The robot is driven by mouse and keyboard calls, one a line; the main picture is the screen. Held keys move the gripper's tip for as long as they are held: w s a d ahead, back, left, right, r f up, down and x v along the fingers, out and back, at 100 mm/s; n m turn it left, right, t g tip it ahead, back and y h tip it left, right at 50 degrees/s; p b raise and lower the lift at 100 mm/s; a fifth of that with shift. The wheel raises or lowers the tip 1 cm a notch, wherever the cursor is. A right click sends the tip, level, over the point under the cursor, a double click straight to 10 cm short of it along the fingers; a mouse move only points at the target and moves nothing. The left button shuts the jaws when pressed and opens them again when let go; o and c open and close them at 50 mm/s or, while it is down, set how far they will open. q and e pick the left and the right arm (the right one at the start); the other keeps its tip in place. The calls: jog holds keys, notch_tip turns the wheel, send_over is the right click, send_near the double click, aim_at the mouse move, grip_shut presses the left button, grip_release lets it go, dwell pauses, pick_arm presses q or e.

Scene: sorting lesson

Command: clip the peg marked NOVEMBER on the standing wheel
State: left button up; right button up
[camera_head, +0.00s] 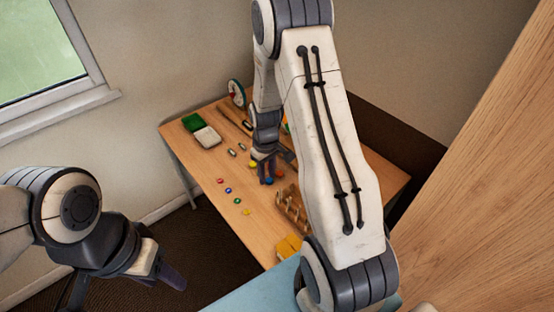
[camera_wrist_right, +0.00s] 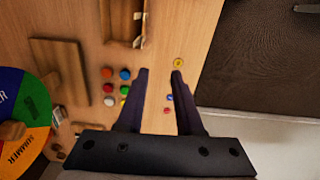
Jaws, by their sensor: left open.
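A small round disc (camera_head: 237,94) stands at the table's far left corner. I cannot make out NOVEMBER on anything. A wooden rack (camera_head: 291,207) with small upright pieces is near the table's front. My right gripper (camera_wrist_right: 159,73) is open and empty above the table; it also shows in the head view (camera_head: 266,179). My left gripper (camera_head: 168,276) is off the table, low at the left.
The wooden table (camera_head: 209,170) holds several coloured round pieces (camera_wrist_right: 125,74), a green-and-white block (camera_head: 205,134) and yellow blocks (camera_head: 289,246). A wooden board (camera_wrist_right: 58,70) lies near the wheel. A wooden tray (camera_wrist_right: 122,22) is at the top of the wrist view.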

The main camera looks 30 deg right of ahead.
jog(key=shift+m, duration=0.3)
jog(key=d+f+b, duration=0.1)
jog(key=f, duration=0.2)
jog(key=d+f+b, duration=0.2)
jog(key=f, duration=0.1)
jog(key=d+f+b, duration=0.1)
jog(key=f+b, duration=0.1)
jog(key=f, duration=0.1)
jog(key=shift+s+d+f, duration=0.15)
jog(key=shift+s+f, duration=0.05)
jog(key=shift+s, duration=0.05)
pick_arm(q)
notch_tip(320, 180, down, 4)
jog(key=shift+f, duration=0.1)
pick_arm(e)
grip_shut()
jog(key=shift+r, duration=0.1)
